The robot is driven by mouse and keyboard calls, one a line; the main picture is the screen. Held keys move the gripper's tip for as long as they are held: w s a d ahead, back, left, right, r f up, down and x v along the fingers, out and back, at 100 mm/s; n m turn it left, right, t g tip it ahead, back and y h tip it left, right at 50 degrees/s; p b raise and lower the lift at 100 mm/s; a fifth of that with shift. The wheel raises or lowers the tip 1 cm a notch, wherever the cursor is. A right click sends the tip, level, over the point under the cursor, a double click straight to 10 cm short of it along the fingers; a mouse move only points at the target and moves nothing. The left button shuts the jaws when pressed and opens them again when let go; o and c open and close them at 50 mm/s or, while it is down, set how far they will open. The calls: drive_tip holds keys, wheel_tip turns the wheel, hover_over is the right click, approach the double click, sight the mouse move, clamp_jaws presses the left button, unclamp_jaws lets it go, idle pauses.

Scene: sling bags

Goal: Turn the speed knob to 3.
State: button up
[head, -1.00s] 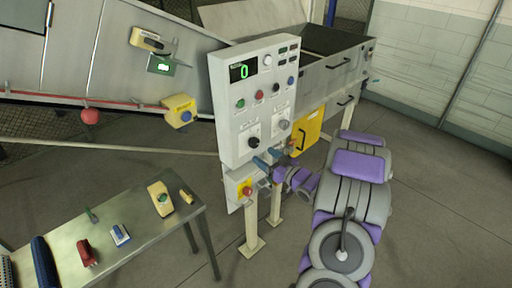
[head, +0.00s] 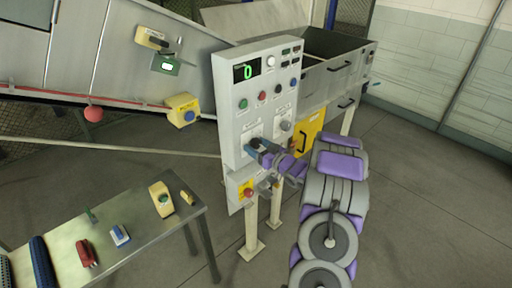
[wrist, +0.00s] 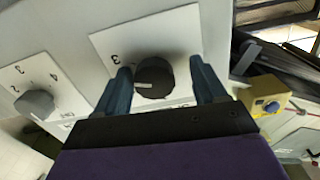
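The control panel (head: 232,150) stands upright with a green display (head: 246,70) reading 0. In the wrist view a black knob (wrist: 153,77) with a light pointer line sits on a white plate marked 3. My gripper (wrist: 160,68) is open, its two blue fingers on either side of this knob with visible gaps. In the head view my gripper (head: 260,148) covers most of the black knob. A grey knob (wrist: 35,104) on a plate marked 2, 3, 4 shows at left in the wrist view; it is also in the head view (head: 285,126). I cannot read which knob is labelled speed.
Several coloured buttons (head: 262,96) are above the knobs. A red stop button on a yellow box (head: 247,191) is below the panel. A steel table (head: 140,233) with tools stands front left. Open floor lies to the right.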

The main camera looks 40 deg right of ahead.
drive_tip(key=shift+d+f, duration=0.2)
drive_tip(key=shift+d, duration=0.8)
drive_tip(key=c, duration=0.3)
drive_tip(key=shift+c, duration=0.8)
drive_tip(key=shift+a+r, duration=0.2)
drive_tip(key=shift+a, duration=0.6)
drive_tip(key=c, duration=0.3)
drive_tip(key=shift+c, duration=1.3)
drive_tip(key=shift+s+d, duration=0.1)
drive_tip(key=shift+d, duration=0.15)
drive_tip(key=shift+a, duration=0.1)
